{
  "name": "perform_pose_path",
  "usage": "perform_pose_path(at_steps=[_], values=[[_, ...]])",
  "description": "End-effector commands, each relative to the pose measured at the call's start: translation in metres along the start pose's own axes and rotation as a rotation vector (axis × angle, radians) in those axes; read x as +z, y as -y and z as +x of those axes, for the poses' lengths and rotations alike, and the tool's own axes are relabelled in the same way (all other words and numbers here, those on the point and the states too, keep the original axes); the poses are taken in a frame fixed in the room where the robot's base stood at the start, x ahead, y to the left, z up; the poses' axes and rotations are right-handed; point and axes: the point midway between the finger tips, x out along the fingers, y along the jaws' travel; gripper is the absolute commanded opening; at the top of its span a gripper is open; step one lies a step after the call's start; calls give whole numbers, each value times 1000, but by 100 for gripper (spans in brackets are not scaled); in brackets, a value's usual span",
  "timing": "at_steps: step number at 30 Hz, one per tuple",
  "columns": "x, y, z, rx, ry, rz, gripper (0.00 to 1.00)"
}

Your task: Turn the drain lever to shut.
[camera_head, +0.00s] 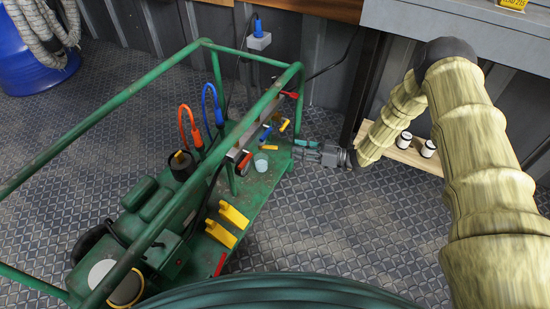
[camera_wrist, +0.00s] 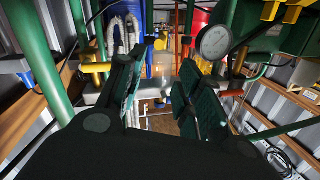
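My gripper (camera_head: 303,148) is at the right end of the green cart (camera_head: 262,190), low beside its deck. In the wrist view my gripper (camera_wrist: 161,85) has its two dark fingers apart, with nothing clearly held between them. Several small levers show at that end: a blue lever (camera_head: 265,132), a yellow lever (camera_head: 284,125), an orange-yellow lever (camera_head: 270,148) and a red lever (camera_head: 291,94). I cannot tell which is the drain lever.
A clear cup (camera_head: 261,162) stands on the deck near my gripper. Green rails (camera_head: 255,112) rise above. A round gauge (camera_wrist: 214,42) is by the right finger. White canisters (camera_head: 428,148) on a wooden shelf stand behind my arm.

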Motion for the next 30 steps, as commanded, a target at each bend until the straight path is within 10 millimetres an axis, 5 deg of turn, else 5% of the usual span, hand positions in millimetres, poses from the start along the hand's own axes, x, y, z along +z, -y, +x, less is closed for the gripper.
perform_pose_path(at_steps=[3,14,30], values=[[15,-13,-4,-63,-9,-34,35],[18,-18,-6,-138,-11,-66,35],[19,-8,71,-136,-10,-66,35]])
